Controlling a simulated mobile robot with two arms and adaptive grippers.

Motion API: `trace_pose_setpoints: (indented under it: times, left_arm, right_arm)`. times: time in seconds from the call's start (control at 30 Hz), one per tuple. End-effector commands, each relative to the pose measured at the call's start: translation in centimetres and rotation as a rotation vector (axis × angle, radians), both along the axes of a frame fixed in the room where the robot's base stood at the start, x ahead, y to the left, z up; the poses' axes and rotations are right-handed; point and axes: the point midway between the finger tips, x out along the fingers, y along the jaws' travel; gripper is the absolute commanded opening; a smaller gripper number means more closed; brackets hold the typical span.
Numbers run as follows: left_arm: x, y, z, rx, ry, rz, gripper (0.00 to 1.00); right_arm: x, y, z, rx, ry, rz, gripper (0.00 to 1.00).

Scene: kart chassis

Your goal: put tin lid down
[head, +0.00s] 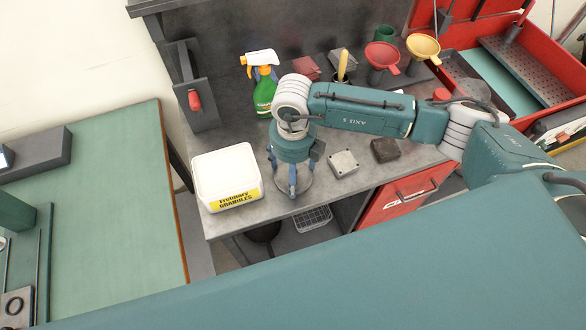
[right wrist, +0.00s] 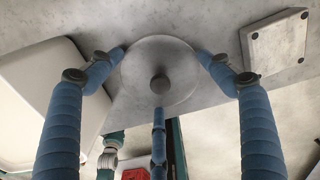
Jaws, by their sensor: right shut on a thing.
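In the right wrist view the gripper (right wrist: 160,85) has fingers at both sides and below the lid. My left gripper is not in view.
A white granules tub (head: 225,175) stands just left of the gripper. A pale square block (head: 343,164) and a dark block (head: 385,150) lie to its right. A green spray bottle (head: 263,92) and red and yellow funnels (head: 423,47) stand behind. A red drawer (head: 405,195) is below.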

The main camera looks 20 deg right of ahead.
Motion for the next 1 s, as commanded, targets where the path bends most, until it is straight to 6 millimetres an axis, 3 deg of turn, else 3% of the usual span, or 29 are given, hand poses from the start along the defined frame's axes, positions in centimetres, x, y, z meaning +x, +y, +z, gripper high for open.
trace_pose_setpoints:
  times: [0.2,0.3,0.33,0.77,1.0]
  left_arm:
    - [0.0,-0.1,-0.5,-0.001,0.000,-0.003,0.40]
    - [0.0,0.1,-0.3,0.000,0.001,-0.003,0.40]
    - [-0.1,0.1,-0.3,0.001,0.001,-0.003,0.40]
    - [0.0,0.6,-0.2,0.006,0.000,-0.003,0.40]
    - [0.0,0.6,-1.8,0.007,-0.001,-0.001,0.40]
  right_arm:
    - [0.0,0.0,-0.4,0.000,0.000,0.000,0.71]
    - [0.0,0.0,-0.2,0.000,0.000,0.000,0.95]
    - [0.0,0.0,-0.2,0.000,0.000,0.000,0.97]
    - [0.1,0.0,0.5,0.002,-0.003,0.000,0.97]
    - [0.2,0.1,5.2,0.002,-0.006,0.002,0.97]
